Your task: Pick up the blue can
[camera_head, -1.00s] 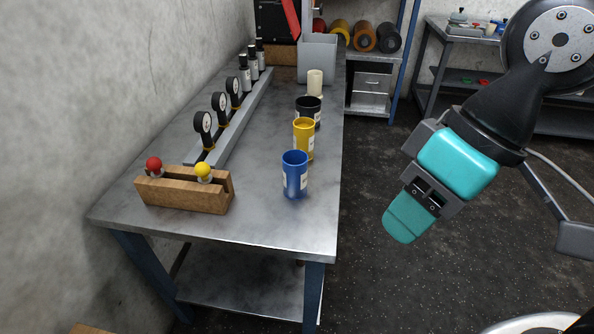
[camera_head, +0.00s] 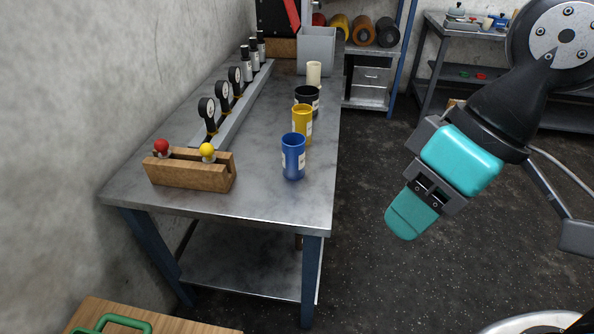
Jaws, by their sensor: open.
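The blue can (camera_head: 293,158) stands upright near the front right of the metal table (camera_head: 262,205). It has a pale label on its right side. A yellow can (camera_head: 302,124) stands just behind it, then a black can (camera_head: 307,98) and a cream can (camera_head: 314,74) in a row going back. My gripper (camera_head: 408,220) hangs in the air right of the table, apart from the blue can. It is open and empty, with its teal fingers pointing down and left; one finger hides much of the other.
A wooden block (camera_head: 190,172) with red and yellow knobs sits left of the blue can. A rail with several gauges (camera_head: 222,98) runs along the wall side. A grey bin (camera_head: 316,50) stands at the back. Dark floor lies clear right of the table.

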